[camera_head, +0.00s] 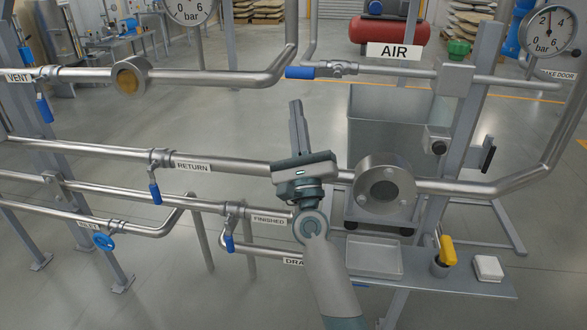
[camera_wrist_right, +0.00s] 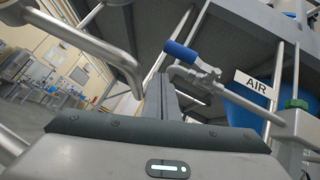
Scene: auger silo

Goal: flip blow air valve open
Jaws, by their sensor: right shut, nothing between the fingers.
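The air valve has a blue lever handle (camera_head: 300,72) on the pipe left of the AIR label (camera_head: 394,52). The handle lies along the pipe line and points left. In the right wrist view the blue handle (camera_wrist_right: 181,51) and its valve body sit just above and beyond my fingertips, with the AIR label (camera_wrist_right: 257,84) to the right. My right gripper (camera_head: 295,104) is shut and empty, pointing up below the handle. It appears apart from the handle; its shut fingers also show in the right wrist view (camera_wrist_right: 160,80). My left gripper is not in view.
A horizontal RETURN pipe (camera_head: 100,149) runs behind my right wrist to a round flanged sight glass (camera_head: 384,184). A bent pipe (camera_head: 270,76) ends close left of the air handle. A shelf (camera_head: 450,277) holds a tray and a yellow-handled item (camera_head: 447,250).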

